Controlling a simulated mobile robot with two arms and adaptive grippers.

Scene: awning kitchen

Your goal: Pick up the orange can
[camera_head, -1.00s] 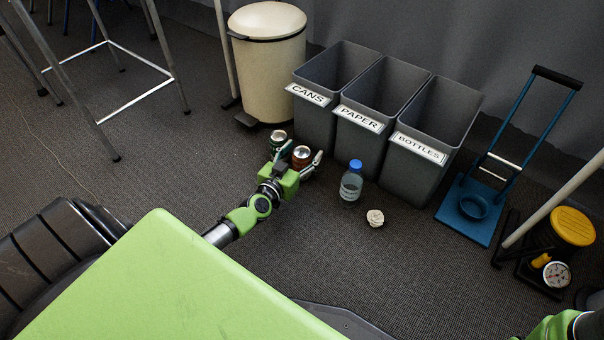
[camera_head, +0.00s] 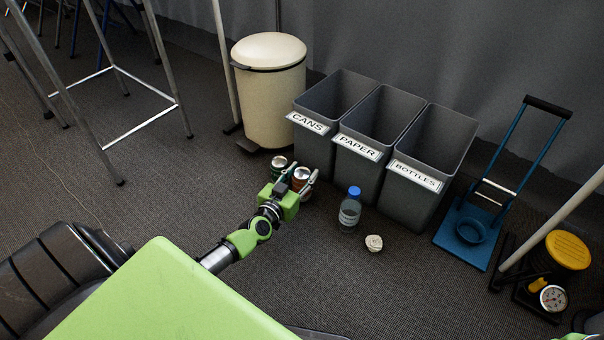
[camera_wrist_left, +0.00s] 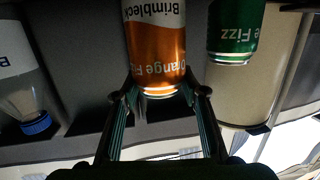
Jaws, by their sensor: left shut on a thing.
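The orange can (camera_head: 303,178) stands on the floor in front of the CANS bin in the head view. My left gripper (camera_head: 301,179) is shut on it, a finger on each side. In the left wrist view the orange can (camera_wrist_left: 157,45) shows upside down, with its near end between the fingertips (camera_wrist_left: 160,92). I cannot tell whether it is clear of the floor. A green can (camera_head: 278,164) stands close beside it, to the left, and it also shows at the right of the wrist view (camera_wrist_left: 236,28).
Grey bins marked CANS (camera_head: 313,147), PAPER (camera_head: 360,167) and BOTTLES (camera_head: 408,197) stand behind. A cream pedal bin (camera_head: 268,95) is behind left, a blue trolley (camera_head: 470,240) at right.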

